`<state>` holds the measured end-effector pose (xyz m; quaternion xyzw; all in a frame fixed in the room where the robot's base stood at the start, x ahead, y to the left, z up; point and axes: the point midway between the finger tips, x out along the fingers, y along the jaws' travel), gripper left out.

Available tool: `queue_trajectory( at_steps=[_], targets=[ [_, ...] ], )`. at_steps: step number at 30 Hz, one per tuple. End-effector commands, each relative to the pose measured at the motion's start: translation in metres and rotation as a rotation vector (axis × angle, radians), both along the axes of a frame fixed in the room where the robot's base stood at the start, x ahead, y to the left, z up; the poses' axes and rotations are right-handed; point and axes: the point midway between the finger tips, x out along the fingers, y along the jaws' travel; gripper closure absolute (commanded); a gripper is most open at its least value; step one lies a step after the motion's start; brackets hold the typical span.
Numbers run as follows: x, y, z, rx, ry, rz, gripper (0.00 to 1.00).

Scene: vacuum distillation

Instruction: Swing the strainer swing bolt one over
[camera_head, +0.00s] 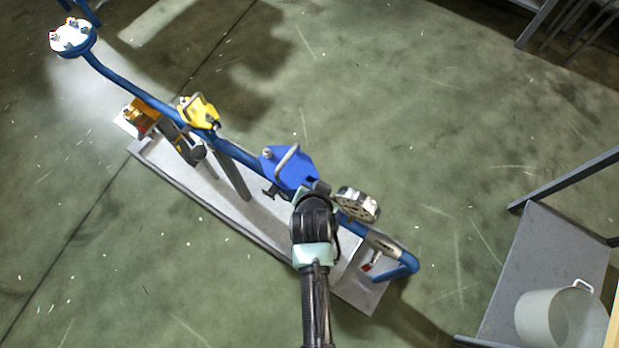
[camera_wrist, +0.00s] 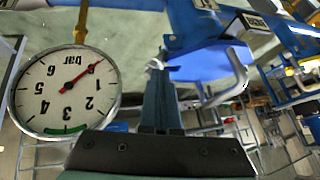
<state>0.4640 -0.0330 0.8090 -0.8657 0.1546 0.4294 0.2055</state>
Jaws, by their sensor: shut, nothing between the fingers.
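The strainer's blue cover (camera_head: 291,170) with its bent grey handle (camera_head: 285,157) is in the middle of the head view. In the wrist view the blue cover (camera_wrist: 212,62) is right of my fingers, its handle (camera_wrist: 232,88) hanging below. A small shiny metal piece (camera_wrist: 157,64), perhaps a swing bolt's end, shows right at my fingertips; I cannot tell if they touch it. My gripper (camera_wrist: 160,76) is shut and empty beside the cover. In the head view my own arm hides my fingers and the cover's near side, so which bolt is which is unclear.
A round pressure gauge (camera_wrist: 67,90) stands close left of my fingers. The blue pipe (camera_head: 235,152) runs over a grey skid (camera_head: 225,212), with a yellow valve part (camera_head: 200,112) further left. A grey shelf (camera_head: 545,260) with a pale bucket (camera_head: 562,320) stands at right. Open floor lies beyond.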

Motion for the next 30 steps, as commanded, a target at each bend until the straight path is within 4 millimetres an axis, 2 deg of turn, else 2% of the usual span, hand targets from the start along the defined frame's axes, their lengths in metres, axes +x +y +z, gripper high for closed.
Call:
queue_trajectory(
  at_steps=[9,30],
  targets=[
    [-0.007,-0.010,-0.007,-0.007,0.006,0.001,1.00],
    [-0.009,-0.013,-0.010,-0.008,0.007,0.002,1.00]
  ],
)
